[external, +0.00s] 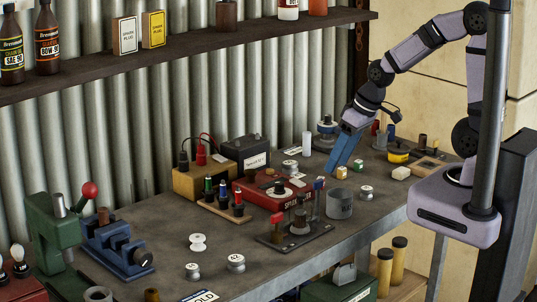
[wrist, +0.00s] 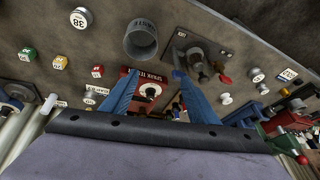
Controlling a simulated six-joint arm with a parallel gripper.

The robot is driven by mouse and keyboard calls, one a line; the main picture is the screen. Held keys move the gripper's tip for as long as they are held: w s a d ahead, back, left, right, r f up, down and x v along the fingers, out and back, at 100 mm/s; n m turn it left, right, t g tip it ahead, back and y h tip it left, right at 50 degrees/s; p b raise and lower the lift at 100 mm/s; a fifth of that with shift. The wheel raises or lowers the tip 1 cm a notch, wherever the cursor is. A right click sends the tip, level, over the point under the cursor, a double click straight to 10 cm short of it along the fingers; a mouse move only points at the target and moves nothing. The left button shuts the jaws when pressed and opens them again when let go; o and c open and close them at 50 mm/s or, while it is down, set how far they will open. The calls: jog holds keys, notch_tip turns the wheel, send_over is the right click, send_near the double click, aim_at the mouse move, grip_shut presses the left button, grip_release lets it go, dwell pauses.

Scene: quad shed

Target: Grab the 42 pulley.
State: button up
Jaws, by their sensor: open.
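I cannot read the number 42 on any pulley. In the external view, silver pulleys with pale labelled tops stand at the front of the bench (external: 236,263), beside it (external: 192,270), and near the right edge (external: 365,192). A white spool-like one (external: 197,242) stands behind the front pair. In the wrist view, one pulley (wrist: 81,18) reads 38, and a pale-topped one (wrist: 257,75) is at right. My gripper (external: 333,168) is open and empty above the back right of the bench. Its blue fingers (wrist: 156,75) frame a white-topped round part on a red box.
The red box (external: 250,196), a grey cup (external: 339,204) and a dark tray with upright posts (external: 270,238) crowd the middle. A green vise-like tool (external: 50,225) and blue vise (external: 118,250) stand at left. Bare bench lies around the front pulleys.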

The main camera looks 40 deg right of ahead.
jog(key=w+a, duration=0.1)
jog(key=a, duration=0.2)
jog(key=w+a+f+n+t+y+b, duration=0.1)
jog(key=a, duration=0.2)
jog(key=w+a+t+y+b, duration=0.1)
jog(key=w+a, duration=0.1)
jog(key=a, duration=0.2)
jog(key=shift+f, duration=0.2)
jog(key=w+a+n+t+y+b, duration=0.1)
jog(key=a+n+t+y+b, duration=0.1)
jog(key=a, duration=0.7)
notch_tip(320, 180, up, 3)
jog(key=n+t+y+b, duration=0.1)
jog(key=t+y+b, duration=0.25)
jog(key=t, duration=0.25)
send_over(235, 258)
jog(key=v, duration=0.3)
jog(key=f, duration=1.6)
jog(key=shift+s+d+f+b, duration=0.2)
jog(key=shift+s+b, duration=0.05)
jog(key=shift+b, duration=0.05)
jog(key=shift+p+x, duration=0.95)
jog(key=shift+x, duration=0.85)
jog(key=shift+p+x, duration=0.7)
jog(key=shift+x, duration=1.15)
